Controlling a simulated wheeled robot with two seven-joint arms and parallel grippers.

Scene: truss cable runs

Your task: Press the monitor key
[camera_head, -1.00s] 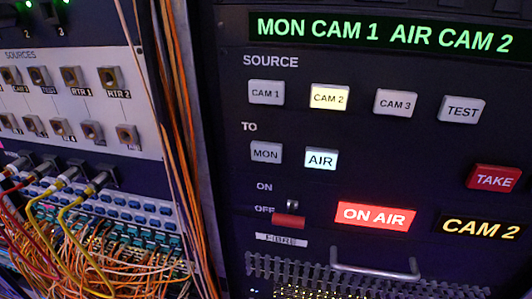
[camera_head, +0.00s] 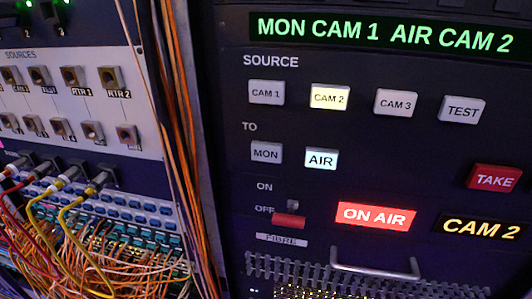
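The monitor key (camera_head: 266,153), marked MON, is a grey square key under the word TO on the dark panel, and it is unlit. The AIR key (camera_head: 321,159) beside it is lit pale white. Above them, the CAM 2 key (camera_head: 330,97) is lit yellowish, while the CAM 1 key (camera_head: 266,92), CAM 3 key (camera_head: 396,103) and TEST key (camera_head: 462,109) are unlit. The green display (camera_head: 388,33) reads MON CAM 1 AIR CAM 2. Neither of my grippers shows in the head view.
A red TAKE key (camera_head: 494,178) sits at the right. A red-tipped toggle switch (camera_head: 289,220), a lit ON AIR sign (camera_head: 376,216) and a metal handle (camera_head: 376,268) are lower down. Orange cables (camera_head: 178,130) hang left of the panel, beside a patch bay (camera_head: 92,80).

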